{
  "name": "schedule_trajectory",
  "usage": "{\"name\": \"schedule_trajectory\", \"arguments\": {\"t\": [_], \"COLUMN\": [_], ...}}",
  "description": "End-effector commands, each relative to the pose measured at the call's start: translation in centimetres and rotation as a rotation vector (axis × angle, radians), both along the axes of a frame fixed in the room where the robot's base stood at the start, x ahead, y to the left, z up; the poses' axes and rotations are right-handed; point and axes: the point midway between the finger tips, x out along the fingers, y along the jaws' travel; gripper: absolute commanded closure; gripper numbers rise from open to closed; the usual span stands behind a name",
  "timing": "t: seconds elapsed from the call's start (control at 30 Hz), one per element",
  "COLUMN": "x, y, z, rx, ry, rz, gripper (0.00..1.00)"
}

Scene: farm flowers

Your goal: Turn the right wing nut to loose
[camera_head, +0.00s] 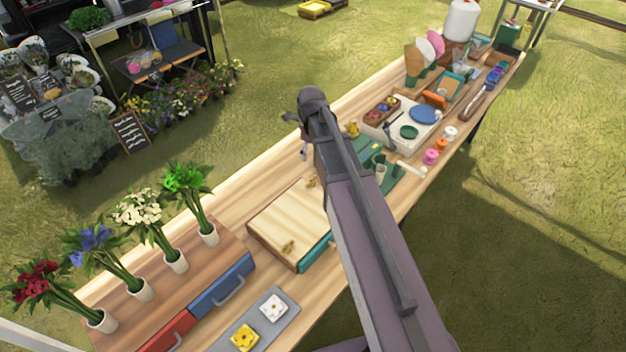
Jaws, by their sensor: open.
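A pale wooden press board (285,215) lies on the long table, with a green layer showing under its front right edge. One brass wing nut (288,247) sits near its front edge. Another brass wing nut (311,182) sits at its far right edge, close beside my arm. My gripper (303,153) hangs from the arm's far end, beyond the board and apart from both nuts. It is small and partly hidden by the arm, and I see nothing held in it. My arm hides part of the board's right side.
Potted flowers (175,262) stand at the left, by a blue drawer (222,284) and a grey tray (225,340) with two flower tiles. Beyond my arm are green holders (378,160), a white board (400,130) and colored spools (431,157).

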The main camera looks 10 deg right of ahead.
Motion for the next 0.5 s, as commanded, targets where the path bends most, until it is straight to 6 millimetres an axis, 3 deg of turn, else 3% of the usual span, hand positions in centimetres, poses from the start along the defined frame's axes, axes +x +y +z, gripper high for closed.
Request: {"name": "schedule_trajectory", "arguments": {"t": [0.5], "x": [0.0], "y": [0.0], "z": [-3.3], "rx": [0.000], "ry": [0.000], "rz": [0.000], "gripper": [0.00]}}
